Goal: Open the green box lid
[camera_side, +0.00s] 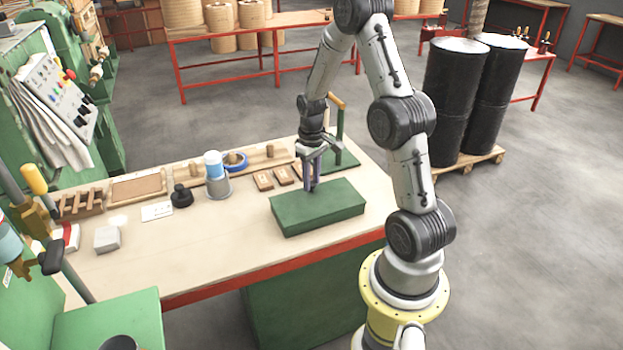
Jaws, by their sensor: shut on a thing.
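The green box (318,208) sits on the right part of the wooden worktable, near its front edge. Its lid lies flat on top and looks closed. My gripper (312,186) points straight down at the far edge of the lid, near the middle of that edge. Its fingers are shut on the box lid there. The fingertips and the exact spot they grip are too small to make out clearly.
Behind the box lie small wooden blocks (264,180) and a green stand (340,135).

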